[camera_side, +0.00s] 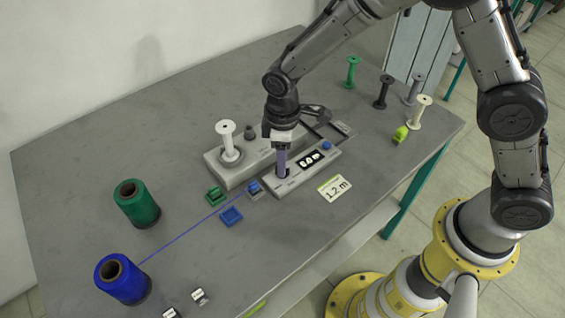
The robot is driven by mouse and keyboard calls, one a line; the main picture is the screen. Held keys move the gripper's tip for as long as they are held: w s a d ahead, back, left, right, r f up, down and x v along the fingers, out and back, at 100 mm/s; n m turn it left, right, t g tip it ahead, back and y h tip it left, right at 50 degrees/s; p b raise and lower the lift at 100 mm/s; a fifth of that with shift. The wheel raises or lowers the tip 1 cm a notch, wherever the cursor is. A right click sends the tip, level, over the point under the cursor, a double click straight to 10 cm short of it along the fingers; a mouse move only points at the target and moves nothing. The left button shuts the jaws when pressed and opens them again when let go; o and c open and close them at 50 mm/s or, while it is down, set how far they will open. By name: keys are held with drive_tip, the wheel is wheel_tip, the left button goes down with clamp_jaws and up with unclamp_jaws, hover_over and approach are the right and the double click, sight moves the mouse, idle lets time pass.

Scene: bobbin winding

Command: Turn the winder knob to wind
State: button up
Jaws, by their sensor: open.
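The winder is a light grey box (216,165) with an upright white bobbin (226,138) on its top. A small dark grey knob-like post (249,132) stands behind the bobbin; I cannot tell for sure that it is the winder knob. In front is a grey counter panel (292,181) with a lit display (314,158) and a blue button (327,146). My gripper (282,165) points down over the panel's left part, to the right of the bobbin. It is open. A purplish upright piece shows below its body; whether it touches the panel is unclear.
A blue thread runs from the blue spool (122,280) to a small blue clip (254,187). A green spool (137,203), a blue block (231,216) and a "1.2 m" card (334,187) are nearby. Several bobbins stand at the back right, near a lime-green piece (401,133).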

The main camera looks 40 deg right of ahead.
drive_tip(key=shift+f, duration=0.95)
clamp_jaws()
